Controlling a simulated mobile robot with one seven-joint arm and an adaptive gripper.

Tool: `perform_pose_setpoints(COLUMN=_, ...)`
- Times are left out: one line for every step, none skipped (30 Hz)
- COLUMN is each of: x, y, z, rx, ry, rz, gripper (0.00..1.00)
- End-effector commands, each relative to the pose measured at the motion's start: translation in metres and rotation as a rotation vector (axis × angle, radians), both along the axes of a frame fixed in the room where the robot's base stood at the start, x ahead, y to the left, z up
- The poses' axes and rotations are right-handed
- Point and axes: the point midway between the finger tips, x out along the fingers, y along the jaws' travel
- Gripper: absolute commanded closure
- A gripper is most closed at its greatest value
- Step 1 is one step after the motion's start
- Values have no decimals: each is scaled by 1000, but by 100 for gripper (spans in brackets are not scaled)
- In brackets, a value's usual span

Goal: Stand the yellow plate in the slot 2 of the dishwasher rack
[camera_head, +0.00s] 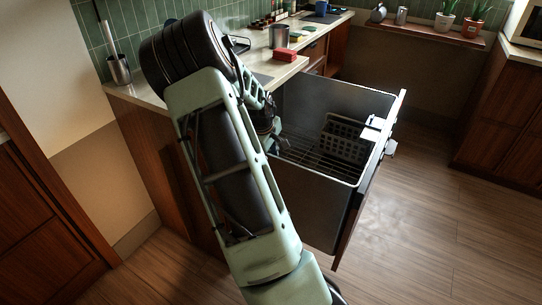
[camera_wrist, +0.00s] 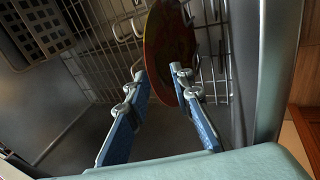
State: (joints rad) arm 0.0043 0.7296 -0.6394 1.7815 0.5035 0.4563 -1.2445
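The plate (camera_wrist: 168,45) shows orange-brown to dark red in the wrist view, in shadow, with its top cut off by the picture's edge. It stands steeply on edge among the wire tines of the dishwasher rack (camera_wrist: 102,50). My gripper (camera_wrist: 159,72) has its two blue fingers apart, with a clear gap between the tips. The plate is at and beyond that gap, and the right fingertip overlaps it in the picture. Contact cannot be told. In the head view the rack (camera_head: 305,158) lies in the pulled-out dishwasher; my arm hides the plate and most of the gripper. Slot numbers cannot be read.
A grey cutlery basket (camera_head: 345,138) stands at the rack's right side; it also shows in the wrist view (camera_wrist: 35,35). The dishwasher's front panel (camera_head: 378,150) bounds the right. The counter (camera_head: 270,72) behind holds a red block, a metal canister and other items. Floor at right is clear.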

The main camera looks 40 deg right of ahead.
Motion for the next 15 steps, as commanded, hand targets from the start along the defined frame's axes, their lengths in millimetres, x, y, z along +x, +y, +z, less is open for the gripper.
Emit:
perform_pose_setpoints(x=-8, y=6, z=-17, rx=12, ry=26, rz=3, gripper=75)
perform_pose_setpoints(x=-8, y=6, z=-17, rx=12, ry=26, rz=3, gripper=75)
perform_pose_setpoints(x=-8, y=6, z=-17, rx=12, ry=26, rz=3, gripper=75)
perform_pose_setpoints(x=-8, y=6, z=-17, rx=11, ry=27, rz=4, gripper=75)
perform_pose_setpoints(x=-8, y=6, z=-17, rx=11, ry=27, rz=4, gripper=75)
perform_pose_setpoints(x=-8, y=7, z=-17, rx=13, ry=28, rz=4, gripper=75)
perform_pose_setpoints(x=-8, y=7, z=-17, rx=12, ry=28, rz=5, gripper=75)
perform_pose_setpoints(x=-8, y=7, z=-17, rx=12, ry=28, rz=5, gripper=75)
perform_pose_setpoints(x=-8, y=7, z=-16, rx=12, ry=27, rz=5, gripper=75)
perform_pose_setpoints(x=-8, y=8, z=-15, rx=12, ry=27, rz=5, gripper=75)
perform_pose_setpoints(x=-8, y=8, z=-13, rx=12, ry=27, rz=7, gripper=75)
perform_pose_setpoints(x=-8, y=9, z=-10, rx=12, ry=26, rz=7, gripper=75)
perform_pose_setpoints(x=-9, y=10, z=-7, rx=11, ry=24, rz=7, gripper=75)
perform_pose_setpoints(x=-9, y=11, z=-3, rx=11, ry=24, rz=8, gripper=75)
perform_pose_setpoints(x=-10, y=13, z=2, rx=11, ry=21, rz=8, gripper=75)
